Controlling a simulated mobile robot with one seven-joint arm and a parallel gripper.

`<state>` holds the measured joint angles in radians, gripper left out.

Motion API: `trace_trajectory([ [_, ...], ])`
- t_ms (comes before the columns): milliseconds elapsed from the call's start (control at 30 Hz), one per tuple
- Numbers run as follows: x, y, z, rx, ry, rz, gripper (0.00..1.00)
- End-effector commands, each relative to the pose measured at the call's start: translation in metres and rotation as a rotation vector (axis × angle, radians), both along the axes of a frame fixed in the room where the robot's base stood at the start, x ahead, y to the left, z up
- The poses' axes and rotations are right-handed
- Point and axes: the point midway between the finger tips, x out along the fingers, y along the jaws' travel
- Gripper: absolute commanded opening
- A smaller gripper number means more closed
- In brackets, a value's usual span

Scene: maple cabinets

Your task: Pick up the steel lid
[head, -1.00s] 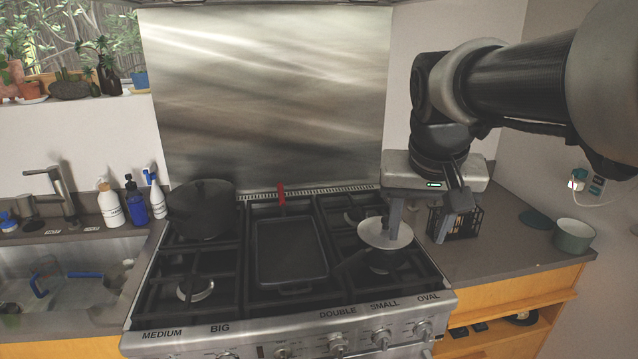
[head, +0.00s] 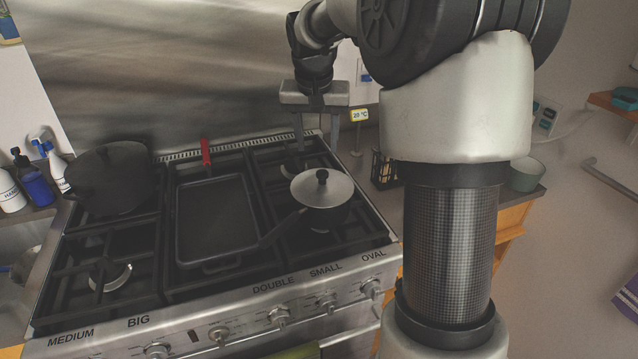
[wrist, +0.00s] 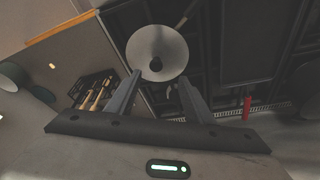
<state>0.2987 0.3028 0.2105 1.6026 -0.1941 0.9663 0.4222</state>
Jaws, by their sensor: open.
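The steel lid (head: 322,188) is a round, pale metal disc with a dark knob. It sits on a dark pan (head: 324,216) on the right side of the stove. My gripper (head: 313,136) is open and empty, above and behind the lid in the head view. In the wrist view the lid (wrist: 157,52) shows with its knob, just beyond the space between the two fingertips of my gripper (wrist: 160,82). The fingers appear apart from the knob. The lower part of the pan is partly hidden by the lid.
A rectangular griddle pan (head: 216,215) lies mid-stove. A red handle (head: 206,152) stands behind it, and a dark lidded pot (head: 112,178) is at the left. A black utensil basket (head: 383,170) and a green pot (head: 526,174) are on the right counter. A thermometer sign (head: 360,115) stands near my gripper.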

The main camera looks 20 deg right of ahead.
Motion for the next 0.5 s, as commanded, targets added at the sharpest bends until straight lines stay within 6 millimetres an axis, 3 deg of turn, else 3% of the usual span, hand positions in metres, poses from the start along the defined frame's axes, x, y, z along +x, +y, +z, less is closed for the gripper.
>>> trace_trajectory([
  [200, 0.012, -0.007, -0.044, 0.002, 0.003, -0.001, 0.47],
  [500, 0.02, -0.011, -0.068, 0.0, 0.0, 0.0, 0.47],
])
